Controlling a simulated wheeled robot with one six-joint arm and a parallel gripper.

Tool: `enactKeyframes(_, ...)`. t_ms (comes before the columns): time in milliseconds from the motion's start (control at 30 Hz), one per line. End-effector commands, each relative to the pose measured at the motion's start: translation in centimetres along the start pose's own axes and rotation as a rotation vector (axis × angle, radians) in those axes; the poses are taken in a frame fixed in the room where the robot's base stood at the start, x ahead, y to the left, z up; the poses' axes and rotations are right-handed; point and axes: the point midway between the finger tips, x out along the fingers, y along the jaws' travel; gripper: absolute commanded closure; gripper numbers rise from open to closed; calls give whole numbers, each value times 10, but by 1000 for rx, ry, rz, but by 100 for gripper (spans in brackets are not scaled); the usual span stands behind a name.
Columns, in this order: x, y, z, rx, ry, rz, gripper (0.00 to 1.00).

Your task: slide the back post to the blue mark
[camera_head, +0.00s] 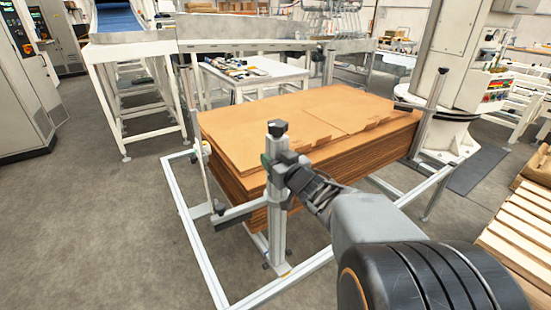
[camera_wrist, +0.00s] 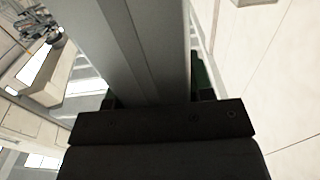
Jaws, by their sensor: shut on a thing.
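A grey upright post (camera_head: 278,222) with a black cap stands on the frame rail at the near side of the cardboard stack. My gripper (camera_head: 284,166) is shut on this post in its upper part, below the cap. In the wrist view the grooved grey post (camera_wrist: 135,45) runs up between the fingers of my gripper (camera_wrist: 155,98). Green shows beside the post there. A small yellowish patch shows at the post's foot. I cannot make out a blue mark in either view.
The stack of brown cardboard sheets (camera_head: 290,112) fills the frame just behind the post. The pale metal frame (camera_head: 196,240) runs around it near the floor. Another post (camera_head: 430,110) stands at the right corner. A wooden pallet (camera_head: 520,235) lies at right. Floor at left is clear.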

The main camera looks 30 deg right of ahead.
Motion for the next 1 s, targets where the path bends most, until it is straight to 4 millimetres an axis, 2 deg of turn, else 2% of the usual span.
enactKeyframes(67, 13, 0, 1, 0, 2, -3, 95)
enactKeyframes(300, 80, 0, 1, 1, 1, -3, 95)
enactKeyframes(433, 106, 0, -1, 0, 3, -1, 95)
enactKeyframes(600, 122, 0, -1, 0, 3, -1, 95)
enactKeyframes(900, 123, -1, -3, 0, 6, -2, 95)
enactKeyframes(933, 123, -1, -3, 0, 7, -2, 50)
enactKeyframes(1000, 123, -1, -3, 0, 6, -2, 44)
